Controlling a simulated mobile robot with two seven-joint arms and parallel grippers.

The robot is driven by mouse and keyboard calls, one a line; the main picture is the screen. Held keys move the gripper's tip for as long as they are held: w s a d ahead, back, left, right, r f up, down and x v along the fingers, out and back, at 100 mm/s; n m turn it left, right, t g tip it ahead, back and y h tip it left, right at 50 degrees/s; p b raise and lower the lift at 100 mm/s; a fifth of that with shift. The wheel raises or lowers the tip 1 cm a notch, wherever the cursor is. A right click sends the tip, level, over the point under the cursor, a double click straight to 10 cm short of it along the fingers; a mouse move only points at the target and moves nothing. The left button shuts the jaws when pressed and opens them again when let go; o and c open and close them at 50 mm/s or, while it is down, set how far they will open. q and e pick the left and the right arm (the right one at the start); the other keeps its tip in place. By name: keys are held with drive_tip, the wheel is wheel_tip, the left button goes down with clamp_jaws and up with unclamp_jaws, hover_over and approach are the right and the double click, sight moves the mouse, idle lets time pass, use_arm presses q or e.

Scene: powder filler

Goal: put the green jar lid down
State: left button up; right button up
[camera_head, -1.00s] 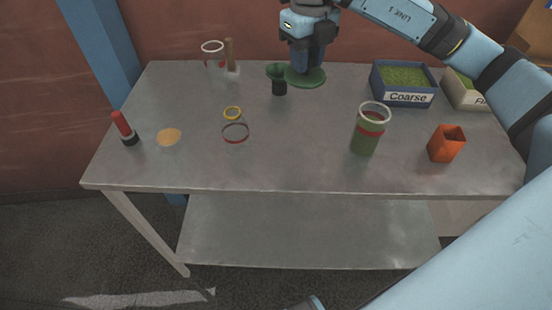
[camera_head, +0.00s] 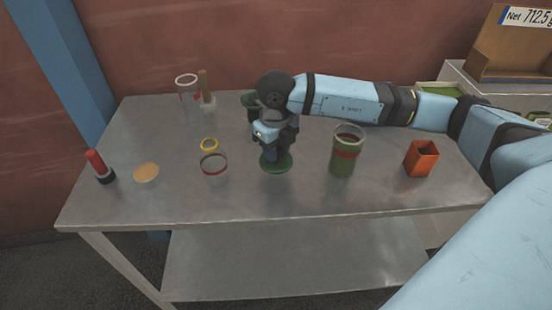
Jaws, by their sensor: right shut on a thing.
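The green jar lid (camera_head: 275,167) is a flat dark green disc in the middle of the table. My right gripper (camera_head: 274,152) points down from above and is shut on it. The lid is low over the table top or on it; I cannot tell which. My fingertips are partly hidden by the wrist. My left gripper is not in view.
An orange cup (camera_head: 421,160) is at the right. The table front (camera_head: 270,200) is clear.

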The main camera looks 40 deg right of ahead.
wheel_tip(320, 180, down, 4)
drive_tip(key=shift+r, duration=0.25)
drive_tip(key=shift+f, duration=0.2)
drive_tip(key=o, duration=0.9)
drive_tip(key=shift+r, duration=0.1)
